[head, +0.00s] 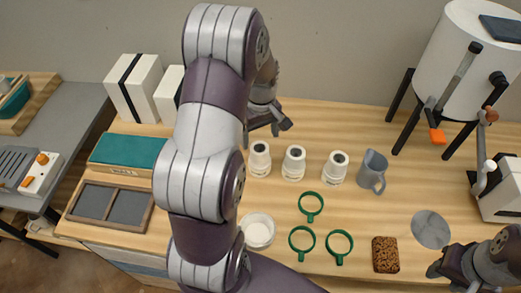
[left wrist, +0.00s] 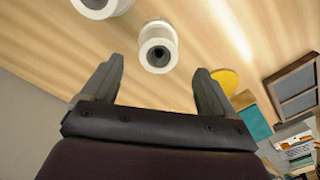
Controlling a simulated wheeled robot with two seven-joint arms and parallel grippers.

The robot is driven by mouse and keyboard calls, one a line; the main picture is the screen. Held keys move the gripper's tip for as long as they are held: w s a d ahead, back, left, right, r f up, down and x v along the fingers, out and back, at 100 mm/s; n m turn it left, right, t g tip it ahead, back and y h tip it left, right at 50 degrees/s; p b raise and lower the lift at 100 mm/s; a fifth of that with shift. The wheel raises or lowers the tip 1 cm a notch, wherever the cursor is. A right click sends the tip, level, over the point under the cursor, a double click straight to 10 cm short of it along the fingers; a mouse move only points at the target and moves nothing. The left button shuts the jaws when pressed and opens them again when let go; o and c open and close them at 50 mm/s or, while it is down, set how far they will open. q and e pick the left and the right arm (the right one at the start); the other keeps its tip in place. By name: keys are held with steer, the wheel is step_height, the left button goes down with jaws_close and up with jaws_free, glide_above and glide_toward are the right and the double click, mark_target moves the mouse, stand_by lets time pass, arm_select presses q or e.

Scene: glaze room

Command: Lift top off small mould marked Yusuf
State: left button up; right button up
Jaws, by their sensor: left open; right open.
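Two white blocks with dark bands, which look like strapped moulds, stand at the back left: one (head: 135,88) in full view, the other (head: 168,95) partly behind my left arm. I can read no name on either. Three small white cylinders with dark round openings stand mid-table: left (head: 259,158), middle (head: 293,163) and right (head: 336,168). I cannot tell whether one is the Yusuf mould. My left gripper (head: 268,122) is open and empty behind the left cylinder. In the left wrist view, a white cylinder (left wrist: 158,47) lies beyond its open fingers (left wrist: 155,85). My right gripper (head: 437,270) is open at the lower right.
A grey jug (head: 372,172) stands right of the cylinders. Green rings (head: 302,240), a white bowl (head: 257,231), a brown sponge-like block (head: 385,254) and a grey disc (head: 430,229) lie in front. A white tank (head: 462,60) on dark legs stands back right.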

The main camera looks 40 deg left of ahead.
mark_target(260, 150)
arm_select(q)
step_height(260, 150, down, 7)
steer(key=shift+p, duration=0.4)
steer(key=shift+a, duration=0.1)
steer(key=c, duration=1.1)
